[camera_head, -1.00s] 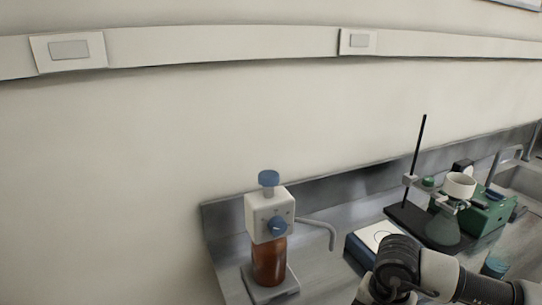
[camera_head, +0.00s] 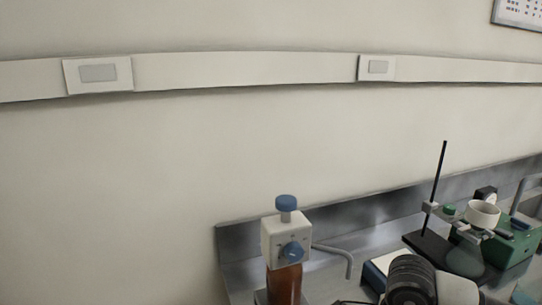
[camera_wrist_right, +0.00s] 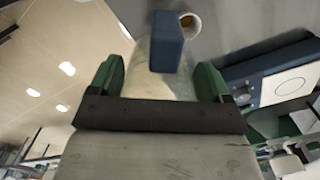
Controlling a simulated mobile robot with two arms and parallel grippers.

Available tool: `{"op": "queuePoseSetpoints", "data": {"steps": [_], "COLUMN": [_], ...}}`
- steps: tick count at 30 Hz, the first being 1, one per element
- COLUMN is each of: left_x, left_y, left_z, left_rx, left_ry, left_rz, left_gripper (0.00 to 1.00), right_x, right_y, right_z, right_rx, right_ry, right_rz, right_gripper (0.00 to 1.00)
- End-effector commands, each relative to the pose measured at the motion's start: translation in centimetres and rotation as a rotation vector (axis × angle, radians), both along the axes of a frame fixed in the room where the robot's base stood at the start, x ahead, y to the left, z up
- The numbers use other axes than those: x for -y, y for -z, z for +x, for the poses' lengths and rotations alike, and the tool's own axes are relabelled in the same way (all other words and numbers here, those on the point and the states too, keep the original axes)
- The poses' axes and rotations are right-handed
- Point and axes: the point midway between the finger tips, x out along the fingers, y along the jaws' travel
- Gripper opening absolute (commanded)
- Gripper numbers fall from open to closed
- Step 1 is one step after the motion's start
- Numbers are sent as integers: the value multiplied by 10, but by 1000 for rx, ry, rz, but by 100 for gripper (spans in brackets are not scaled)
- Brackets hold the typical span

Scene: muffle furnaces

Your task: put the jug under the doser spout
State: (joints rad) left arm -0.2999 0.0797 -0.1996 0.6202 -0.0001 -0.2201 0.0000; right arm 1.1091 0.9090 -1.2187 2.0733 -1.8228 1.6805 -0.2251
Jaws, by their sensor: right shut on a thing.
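The doser stands at the lower middle of the head view, with a white head (camera_head: 284,241), blue cap and knob, and an amber bottle (camera_head: 284,284) cut off by the lower edge. Its grey spout (camera_head: 344,258) curves out to the right and bends down. My right gripper (camera_wrist_right: 160,78) has its green fingers either side of the jug (camera_wrist_right: 166,42), whose blue part, seemingly its handle, shows between them; the pale part behind is unclear. In the head view only my right arm shows at the bottom; its gripper and the jug are hidden. My left gripper is out of view.
The wall closes the back.

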Motion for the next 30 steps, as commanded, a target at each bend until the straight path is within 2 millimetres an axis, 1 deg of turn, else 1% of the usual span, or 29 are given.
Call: {"op": "queuePoseSetpoints", "data": {"steps": [1,12,18,21,25,30], "left_x": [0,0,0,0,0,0], "left_y": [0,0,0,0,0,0], "left_z": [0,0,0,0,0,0], "left_rx": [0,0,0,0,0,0], "left_ry": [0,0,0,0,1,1], "left_rz": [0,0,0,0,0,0], "left_gripper": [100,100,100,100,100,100], "right_x": [-1,-9,-13,-14,-16,-17], "right_y": [-2,-12,-17,-19,-21,-23], "right_z": [0,-2,-3,-4,-5,-5], "right_rx": [2,5,5,6,6,6], "right_ry": [-103,-897,-1318,-1499,-1677,-1797], "right_rz": [1,-1,-2,-2,-3,-2], "right_gripper": [55,55,55,55,55,55]}}
